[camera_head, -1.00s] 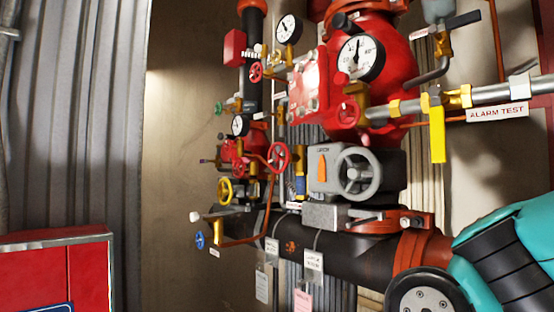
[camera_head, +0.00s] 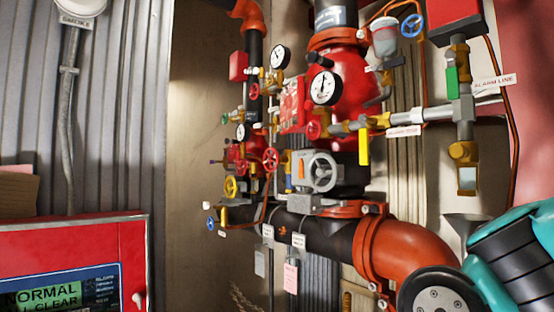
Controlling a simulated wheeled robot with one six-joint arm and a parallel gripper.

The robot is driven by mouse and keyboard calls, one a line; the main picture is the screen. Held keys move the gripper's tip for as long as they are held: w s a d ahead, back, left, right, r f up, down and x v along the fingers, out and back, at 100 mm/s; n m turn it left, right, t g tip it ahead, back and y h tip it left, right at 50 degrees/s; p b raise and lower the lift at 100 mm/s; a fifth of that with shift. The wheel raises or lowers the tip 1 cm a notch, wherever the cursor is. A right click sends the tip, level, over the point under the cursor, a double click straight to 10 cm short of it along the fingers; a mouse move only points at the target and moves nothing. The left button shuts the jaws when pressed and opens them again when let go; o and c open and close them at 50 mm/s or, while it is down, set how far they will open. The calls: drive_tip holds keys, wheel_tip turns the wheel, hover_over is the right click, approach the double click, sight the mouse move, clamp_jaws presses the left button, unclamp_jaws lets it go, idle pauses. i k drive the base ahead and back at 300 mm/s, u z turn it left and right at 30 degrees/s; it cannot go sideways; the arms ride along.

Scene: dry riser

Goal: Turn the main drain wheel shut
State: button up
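Several handwheels show on the riser pipework, and I cannot read a label that marks one as the main drain. Another red wheel (camera_head: 313,130) is at the valve body's lower left. My arm, teal and black, enters at the lower right, apart from the wheels. My gripper is out of view.
A red panel with a display (camera_head: 62,290) stands at the lower left. An orange pipe elbow (camera_head: 405,252) runs beside my arm. A brass and grey alarm line (camera_head: 462,110) hangs at the right. Bare wall (camera_head: 190,130) lies left of the pipes.

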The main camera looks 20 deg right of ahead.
sight(270, 159)
drive_tip(key=u, duration=0.45)
drive_tip(key=i, duration=0.6)
drive_tip(key=u, duration=0.4)
